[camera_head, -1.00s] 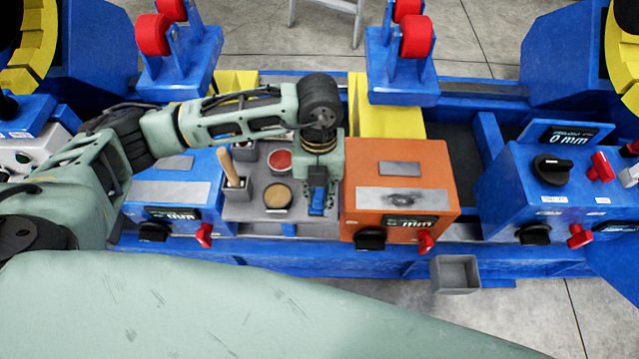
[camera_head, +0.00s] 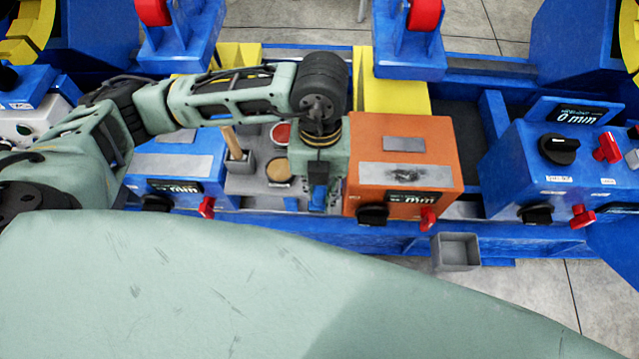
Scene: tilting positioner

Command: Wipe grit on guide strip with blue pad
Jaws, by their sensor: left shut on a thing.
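The guide strip (camera_head: 374,174) is a pale grey band on top of the orange box, with a dark patch of grit (camera_head: 405,174) near its middle. My left gripper (camera_head: 318,192) points down over the right front part of the grey tray, just left of the orange box. It is shut on a blue thing, which looks like the blue pad (camera_head: 317,200). The wrist and gripper body hide much of it, and I cannot tell whether it touches the tray. The gripper is beside the strip, not over it. My right gripper is not in view.
The grey tray (camera_head: 250,188) carries a wooden-handled tool (camera_head: 233,143), a red round dish (camera_head: 281,133) and a tan round dish (camera_head: 279,170). The orange box (camera_head: 384,130) has a black knob (camera_head: 372,215) and red handle (camera_head: 428,219) in front. Blue boxes stand either side.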

